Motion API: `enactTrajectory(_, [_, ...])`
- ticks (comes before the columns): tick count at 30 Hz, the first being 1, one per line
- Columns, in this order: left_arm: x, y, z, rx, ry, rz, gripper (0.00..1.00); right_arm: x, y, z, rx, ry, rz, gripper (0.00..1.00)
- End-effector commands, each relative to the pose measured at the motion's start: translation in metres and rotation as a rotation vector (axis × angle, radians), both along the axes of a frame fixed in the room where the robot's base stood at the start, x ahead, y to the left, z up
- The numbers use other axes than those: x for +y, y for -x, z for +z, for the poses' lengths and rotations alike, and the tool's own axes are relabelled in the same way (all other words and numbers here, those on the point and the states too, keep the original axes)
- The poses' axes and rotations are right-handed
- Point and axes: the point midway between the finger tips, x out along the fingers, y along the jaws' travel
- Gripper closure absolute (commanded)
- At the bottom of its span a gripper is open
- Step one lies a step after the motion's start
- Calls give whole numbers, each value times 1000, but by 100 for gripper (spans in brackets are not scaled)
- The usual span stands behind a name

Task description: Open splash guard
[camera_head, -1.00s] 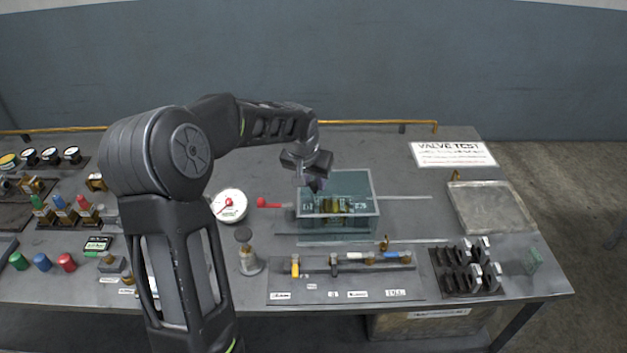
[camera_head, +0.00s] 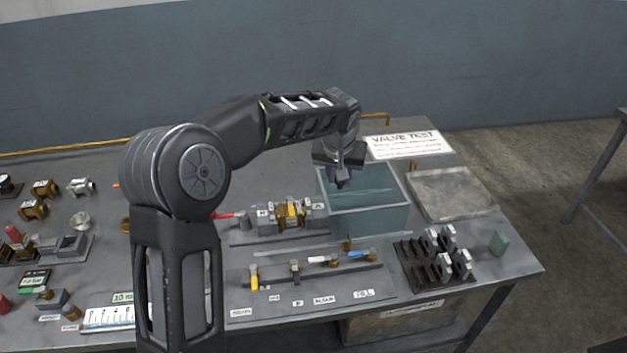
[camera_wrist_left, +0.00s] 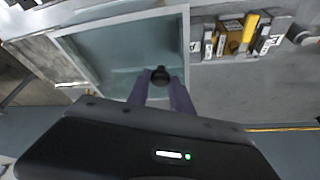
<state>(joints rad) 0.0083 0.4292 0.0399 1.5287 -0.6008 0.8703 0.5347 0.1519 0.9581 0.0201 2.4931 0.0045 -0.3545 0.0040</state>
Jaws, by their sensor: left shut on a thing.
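The splash guard (camera_head: 380,219) is a clear teal box with a pale rim. It stands to the right of the valve fixture (camera_head: 288,216), which is uncovered and shows yellow and grey blocks. My left gripper (camera_head: 341,182) is over the guard's left rear part. In the left wrist view, my gripper's two purple fingers (camera_wrist_left: 160,84) are shut on a dark round knob (camera_wrist_left: 160,74) at the guard (camera_wrist_left: 120,52). The fixture's blocks (camera_wrist_left: 237,36) show beside it there. My right gripper is not in view.
A grey tray (camera_head: 452,190) lies right of the guard, below the VALVE TEST sign (camera_head: 405,144). A rack of dark clips (camera_head: 435,258) is in front of the guard. A row of coloured valves (camera_head: 310,267) lies in front of the fixture.

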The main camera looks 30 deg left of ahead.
Motion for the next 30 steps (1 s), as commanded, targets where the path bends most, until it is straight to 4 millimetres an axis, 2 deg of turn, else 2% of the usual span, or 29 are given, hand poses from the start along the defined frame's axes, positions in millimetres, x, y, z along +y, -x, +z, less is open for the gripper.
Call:
enactTrajectory(4, [-12, -9, 0, 0, 1, 0, 100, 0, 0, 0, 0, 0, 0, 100])
enactTrajectory(15, [-13, -10, 0, 0, 0, 1, 100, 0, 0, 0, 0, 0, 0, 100])
enactTrajectory(16, [-13, -10, 0, 0, 0, 1, 71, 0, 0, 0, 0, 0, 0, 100])
enactTrajectory(23, [-13, -10, 0, 0, 0, 0, 52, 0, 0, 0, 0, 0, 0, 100])
enactTrajectory(30, [-13, -10, 0, 0, 0, 0, 52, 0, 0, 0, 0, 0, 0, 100])
